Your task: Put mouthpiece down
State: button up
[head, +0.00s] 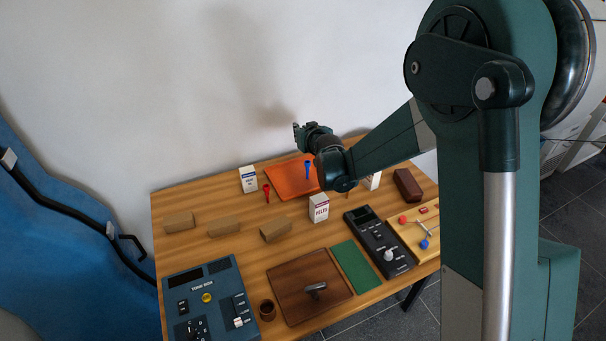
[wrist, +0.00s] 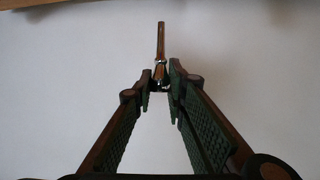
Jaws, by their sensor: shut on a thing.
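My gripper (head: 298,133) is raised above the back of the table, close to the wall. In the wrist view its two textured green fingers (wrist: 161,88) close on a slim, shiny, brown and metallic piece, which looks like the mouthpiece (wrist: 160,46). The mouthpiece is held at the fingertips and points away from the wrist, with only pale wall around it. In the head view it is too small to make out clearly. An orange mat (head: 288,183) lies below my gripper, with a blue funnel-shaped piece (head: 308,168) and a red one (head: 266,191) at it.
A wooden tray (head: 285,301) holds a dark metal piece (head: 315,288). White boxes (head: 319,209) (head: 248,180), several tan blocks (head: 224,228), a green mat (head: 353,266), a black device (head: 379,243) and a blue console (head: 215,298) crowd the table. Bare wood shows around the blocks.

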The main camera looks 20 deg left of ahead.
jog(key=shift+f, duration=0.15)
jog(key=shift+f+b, duration=0.65)
jog(key=shift+f, duration=2.45)
jog(key=shift+f+b, duration=0.45)
jog(key=shift+f, duration=1.45)
jog(key=shift+f, duration=0.1)
jog(key=o, duration=0.9)
jog(key=shift+r, duration=0.2)
